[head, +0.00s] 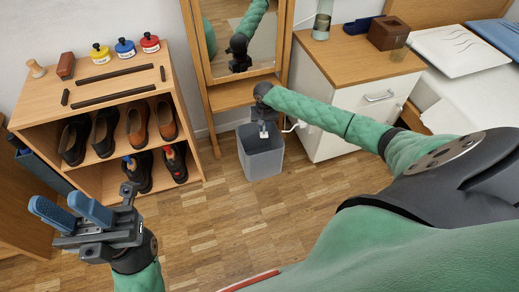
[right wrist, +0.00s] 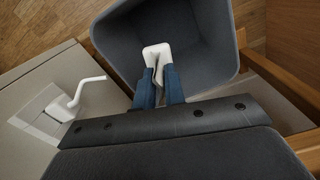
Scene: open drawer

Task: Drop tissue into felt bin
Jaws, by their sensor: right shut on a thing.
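The grey felt bin (head: 262,166) stands on the floor in front of the mirror, left of the white cabinet. My right gripper (head: 264,130) points down over the bin's opening and is shut on a small white tissue (head: 263,135). In the right wrist view the tissue (right wrist: 158,58) sits pinched between the blue fingertips (right wrist: 159,78), with the bin's inside wall (right wrist: 205,35) around and beyond it. How far down it is relative to the rim is hard to tell. My left gripper (head: 56,200) is open and empty at the lower left, with its blue fingers apart.
A white bracket (right wrist: 85,95) sticks out from the cabinet (head: 335,130) beside the bin. A wood-framed mirror (head: 283,40) is behind the bin. The floor (head: 230,220) in front is clear.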

